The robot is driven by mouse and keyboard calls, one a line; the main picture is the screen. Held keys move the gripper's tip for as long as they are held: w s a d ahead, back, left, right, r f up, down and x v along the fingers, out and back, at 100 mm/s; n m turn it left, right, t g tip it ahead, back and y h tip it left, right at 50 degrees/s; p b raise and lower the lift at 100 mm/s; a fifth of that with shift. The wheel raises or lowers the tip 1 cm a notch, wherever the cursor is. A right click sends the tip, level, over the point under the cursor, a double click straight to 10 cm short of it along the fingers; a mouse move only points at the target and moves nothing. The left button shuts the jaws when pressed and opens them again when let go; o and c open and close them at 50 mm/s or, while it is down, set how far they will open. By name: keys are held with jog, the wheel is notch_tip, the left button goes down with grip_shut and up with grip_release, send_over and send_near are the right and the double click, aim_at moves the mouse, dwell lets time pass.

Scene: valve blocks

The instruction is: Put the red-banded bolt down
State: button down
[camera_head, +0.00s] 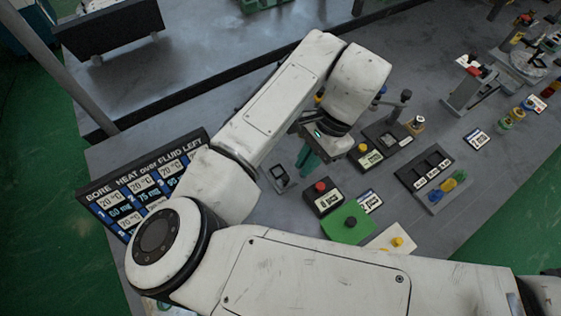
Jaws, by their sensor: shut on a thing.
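My gripper (308,161) hangs below the wrist of my arm, over the grey bench (277,128), with its teal fingers pointing down. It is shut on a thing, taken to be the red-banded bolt. The bolt itself and its red band cannot be made out, as the fingers and wrist cover that spot. The fingertips are close to a small dark frame (279,178) on the bench; I cannot tell their height above it.
A dark block with a red knob (321,187), a green plate (350,222) and a white card with a yellow knob (397,242) lie in front. A dark counter block (424,167) stands right. A display board (140,190) stands left. Several fittings crowd the far right.

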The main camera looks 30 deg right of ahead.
jog(key=w+f, duration=0.2)
jog(key=w+a+f, duration=0.1)
jog(key=w+f, duration=0.1)
jog(key=w, duration=0.1)
jog(key=w+f+b, duration=0.1)
jog(key=w+f, duration=0.2)
jog(key=shift+a+f, duration=0.1)
jog(key=shift+a, duration=0.2)
jog(key=shift+f, duration=1.65)
jog(key=shift+f, duration=0.1)
jog(key=c, duration=1.7)
grip_release()
jog(key=shift+o, duration=1.1)
